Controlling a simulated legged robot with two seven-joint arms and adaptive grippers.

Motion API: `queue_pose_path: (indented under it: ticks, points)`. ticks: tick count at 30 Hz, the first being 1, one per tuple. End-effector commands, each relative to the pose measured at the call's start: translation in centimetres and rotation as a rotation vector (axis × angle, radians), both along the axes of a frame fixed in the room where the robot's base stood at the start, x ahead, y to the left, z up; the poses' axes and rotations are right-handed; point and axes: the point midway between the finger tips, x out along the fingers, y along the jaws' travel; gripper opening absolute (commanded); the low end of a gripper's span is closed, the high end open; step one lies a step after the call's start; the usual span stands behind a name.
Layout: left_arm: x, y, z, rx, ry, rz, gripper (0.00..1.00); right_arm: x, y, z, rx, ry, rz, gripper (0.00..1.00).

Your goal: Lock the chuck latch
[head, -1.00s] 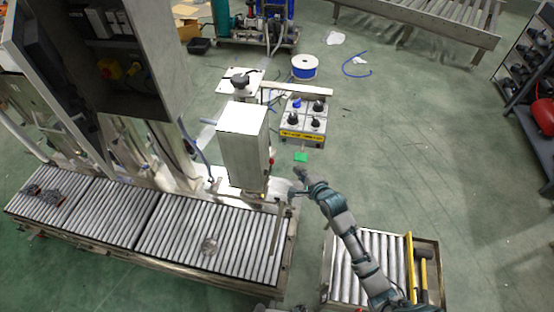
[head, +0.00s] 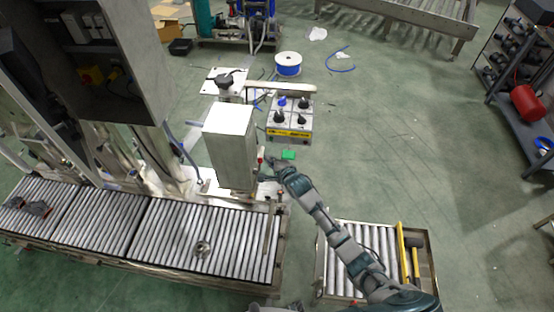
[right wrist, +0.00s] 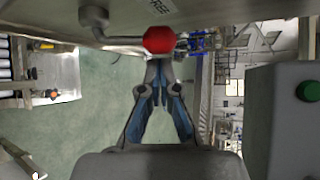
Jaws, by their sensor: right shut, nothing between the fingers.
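A lever with a red knob (head: 261,160) sticks out low on the right side of the tall metal box (head: 229,145); I take it to be the chuck latch. In the right wrist view its red knob (right wrist: 159,40) is large, on a bent metal rod (right wrist: 122,41) below a metal face. My right gripper (head: 268,170) is beside the knob. In the right wrist view my right gripper (right wrist: 160,70) is shut and empty, its fingertips just below the knob; I cannot tell whether they touch it. My left gripper is not in view.
A roller conveyor (head: 210,240) runs below the metal box, with a small round metal part (head: 202,249) on it. A roller tray with a hammer (head: 413,245) is at right.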

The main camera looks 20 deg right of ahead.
Motion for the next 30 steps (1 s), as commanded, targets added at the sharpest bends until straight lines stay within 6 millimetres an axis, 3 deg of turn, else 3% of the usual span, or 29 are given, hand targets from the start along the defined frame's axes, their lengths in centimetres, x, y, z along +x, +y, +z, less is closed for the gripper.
queue_pose_path:
  ticks: [6,30]
  points:
    - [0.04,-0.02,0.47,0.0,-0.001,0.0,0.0,-0.6,1.0,0.44,0.001,0.0,-0.001,0.0]
    - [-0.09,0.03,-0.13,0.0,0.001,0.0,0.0,-0.99,1.21,0.46,-0.027,-0.066,-0.001,0.0]
